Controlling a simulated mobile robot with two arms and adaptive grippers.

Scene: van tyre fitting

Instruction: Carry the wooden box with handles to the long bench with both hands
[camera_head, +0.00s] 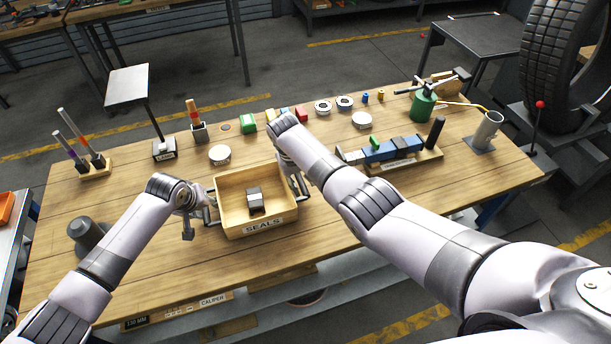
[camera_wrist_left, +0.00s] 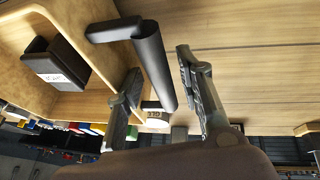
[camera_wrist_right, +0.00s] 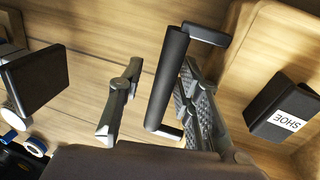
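The wooden box (camera_head: 225,184) labelled SEALS stands upright on a wooden workbench (camera_head: 130,262). A small dark block (camera_head: 255,199) lies inside; in the right wrist view its label reads SHOE. My left gripper (camera_head: 204,206) is at the box's left handle. In the left wrist view the black handle bar (camera_wrist_left: 153,62) lies between its parted fingers. My right gripper (camera_head: 296,184) is at the right handle, partly hidden by my arm. In the right wrist view that handle bar (camera_wrist_right: 167,80) lies between its open fingers, nearer the box-side finger.
A vice-like blue tool (camera_head: 392,150) stands right of the box. Tins, coloured blocks and a green can (camera_head: 423,106) line the back. A dark cup (camera_head: 88,235) stands at left. Another bench (camera_head: 100,12) is at the back left. A tyre (camera_head: 550,50) stands right.

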